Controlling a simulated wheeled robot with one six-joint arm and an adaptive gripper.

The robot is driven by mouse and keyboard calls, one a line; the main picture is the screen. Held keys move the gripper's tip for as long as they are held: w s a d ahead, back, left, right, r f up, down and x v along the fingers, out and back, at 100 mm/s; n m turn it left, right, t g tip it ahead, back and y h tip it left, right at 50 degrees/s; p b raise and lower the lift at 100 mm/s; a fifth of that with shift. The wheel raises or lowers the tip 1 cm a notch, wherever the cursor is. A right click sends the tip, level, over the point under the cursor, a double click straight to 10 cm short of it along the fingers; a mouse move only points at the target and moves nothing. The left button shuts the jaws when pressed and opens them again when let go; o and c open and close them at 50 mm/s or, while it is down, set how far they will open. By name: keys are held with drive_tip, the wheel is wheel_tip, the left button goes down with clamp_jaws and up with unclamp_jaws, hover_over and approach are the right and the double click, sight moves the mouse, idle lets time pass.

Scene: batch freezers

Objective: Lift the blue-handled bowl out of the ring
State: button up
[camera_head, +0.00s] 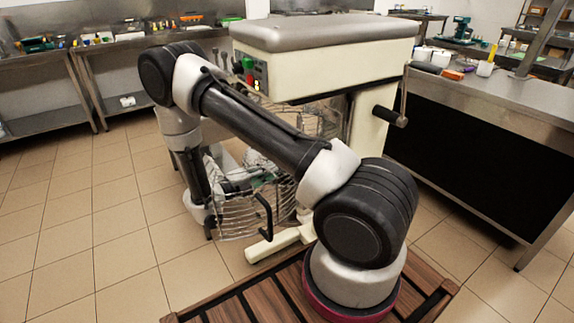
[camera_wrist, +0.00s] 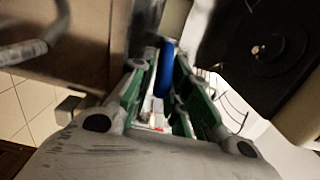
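The blue handle (camera_wrist: 165,70) shows in the wrist view, upright between the fingertips of my gripper (camera_wrist: 163,82). The fingers have green inner pads and a narrow gap between them. Whether they press on the handle or only stand either side of it is unclear. The bowl's body and the ring cannot be made out clearly in either view. In the head view my gripper (camera_head: 238,182) is low, partly hidden behind a wire guard (camera_head: 240,215) at the front of a cream floor-standing machine (camera_head: 320,62).
The wire guard and its black handle (camera_head: 264,215) stand close around my gripper. A steel counter (camera_head: 500,92) with white tubs is on the right. Steel tables (camera_head: 95,50) run along the back left. The tiled floor at left (camera_head: 80,230) is clear.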

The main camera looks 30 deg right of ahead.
drive_tip(key=shift+c, duration=0.4)
clamp_jaws()
drive_tip(key=shift+r, duration=0.1)
wheel_tip(320, 180, up, 9)
drive_tip(key=shift+r, duration=0.15)
drive_tip(key=shift+d+r, duration=0.1)
drive_tip(key=shift+r, duration=0.65)
drive_tip(key=shift+d, duration=0.1)
